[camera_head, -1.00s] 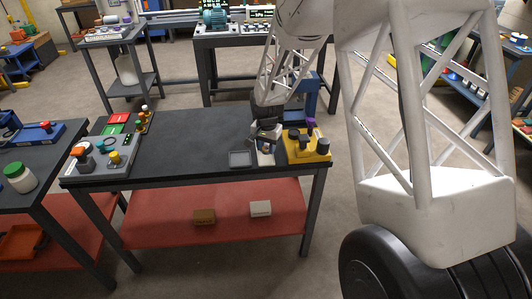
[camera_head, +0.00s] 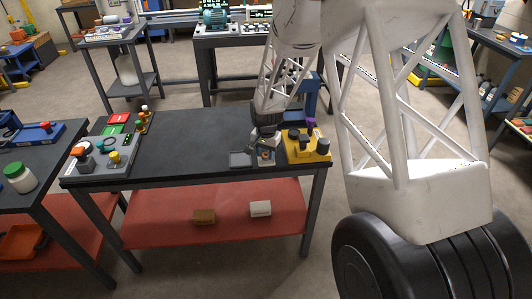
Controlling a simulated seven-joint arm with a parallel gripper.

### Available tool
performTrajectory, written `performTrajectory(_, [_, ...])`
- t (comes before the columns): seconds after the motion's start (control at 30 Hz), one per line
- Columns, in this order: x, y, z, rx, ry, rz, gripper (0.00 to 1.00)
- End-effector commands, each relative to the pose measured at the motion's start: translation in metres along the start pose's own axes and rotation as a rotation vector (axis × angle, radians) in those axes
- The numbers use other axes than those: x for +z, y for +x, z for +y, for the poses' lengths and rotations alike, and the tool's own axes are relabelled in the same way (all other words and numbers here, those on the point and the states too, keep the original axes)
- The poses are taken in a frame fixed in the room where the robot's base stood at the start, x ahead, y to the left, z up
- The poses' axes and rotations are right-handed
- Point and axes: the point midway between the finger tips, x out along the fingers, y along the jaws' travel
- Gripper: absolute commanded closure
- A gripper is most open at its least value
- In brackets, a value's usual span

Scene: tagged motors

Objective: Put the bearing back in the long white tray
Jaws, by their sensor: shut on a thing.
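My gripper (camera_head: 264,152) is low over the right part of the dark bench top, between a small grey square tray and a yellow block. It is shut on the bearing (camera_head: 266,155), which shows only as a small brownish, ring-like patch between the fingers. The long white tray is mostly hidden behind and under my gripper. I cannot tell whether the bearing touches it.
The small grey tray (camera_head: 238,160) lies just left of my gripper. The yellow block (camera_head: 308,149) with dark knobs stands close on the right, a blue upright (camera_head: 311,95) behind it. A grey control panel (camera_head: 108,150) is at the left end. The bench middle is clear.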

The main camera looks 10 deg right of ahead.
Motion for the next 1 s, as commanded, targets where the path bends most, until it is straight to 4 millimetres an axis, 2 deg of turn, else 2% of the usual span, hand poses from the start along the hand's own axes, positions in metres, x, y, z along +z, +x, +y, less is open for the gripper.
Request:
performTrajectory(0.93, [0.000,0.012,0.000,0.000,0.000,0.000,0.83])
performTrajectory(0.97, [0.000,0.012,0.000,0.000,0.000,0.000,0.61])
performTrajectory(1.0, [0.000,0.012,0.000,0.000,0.000,0.000,0.55])
